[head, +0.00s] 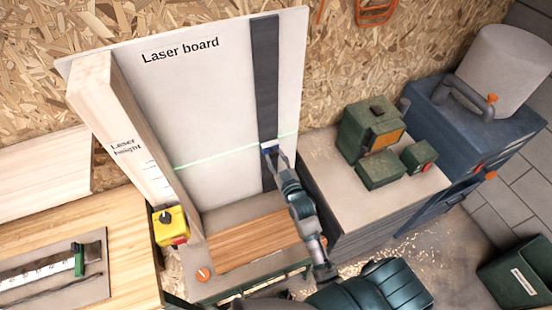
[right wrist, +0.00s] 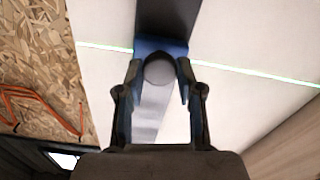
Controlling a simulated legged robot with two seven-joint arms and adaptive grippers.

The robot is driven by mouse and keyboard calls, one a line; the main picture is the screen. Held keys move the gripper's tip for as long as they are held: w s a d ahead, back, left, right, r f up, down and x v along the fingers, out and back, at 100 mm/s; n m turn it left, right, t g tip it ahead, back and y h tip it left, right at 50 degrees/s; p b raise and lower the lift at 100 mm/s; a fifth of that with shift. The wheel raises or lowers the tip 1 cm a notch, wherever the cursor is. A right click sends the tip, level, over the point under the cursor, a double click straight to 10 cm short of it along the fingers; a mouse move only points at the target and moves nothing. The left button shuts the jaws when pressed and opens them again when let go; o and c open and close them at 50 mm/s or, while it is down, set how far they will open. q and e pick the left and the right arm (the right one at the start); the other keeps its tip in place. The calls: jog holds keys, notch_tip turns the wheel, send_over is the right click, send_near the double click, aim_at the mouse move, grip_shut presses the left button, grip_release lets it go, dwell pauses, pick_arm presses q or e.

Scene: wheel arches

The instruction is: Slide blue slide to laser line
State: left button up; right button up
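The blue slide (head: 265,147) sits on the dark vertical track (head: 266,75) of the white laser board (head: 215,85). The thin green laser line (head: 215,160) crosses the board at about the slide's height. In the right wrist view the blue slide (right wrist: 160,46) lies level with the green line (right wrist: 255,76), which shows on both sides of it. My right gripper (head: 275,152) is at the slide. Its two fingers (right wrist: 159,75) stand closely on either side of the slide's round grey knob (right wrist: 159,69) and appear closed on it. My left gripper is not in view.
A wooden "Laser height" post (head: 120,140) stands at the board's left, with a yellow box (head: 171,226) at its foot. Green boxes (head: 372,125) stand on the right bench. A blue cabinet (head: 450,125) is beyond. Orange cable (right wrist: 40,122) hangs on the chipboard wall.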

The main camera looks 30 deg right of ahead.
grip_shut()
jog(key=shift+f+p, duration=0.3)
jog(key=shift+p, duration=0.1)
jog(key=o, duration=0.9)
grip_release()
jog(key=s, duration=1.2)
jog(key=shift+a, duration=0.35)
jog(key=shift+f, duration=0.1)
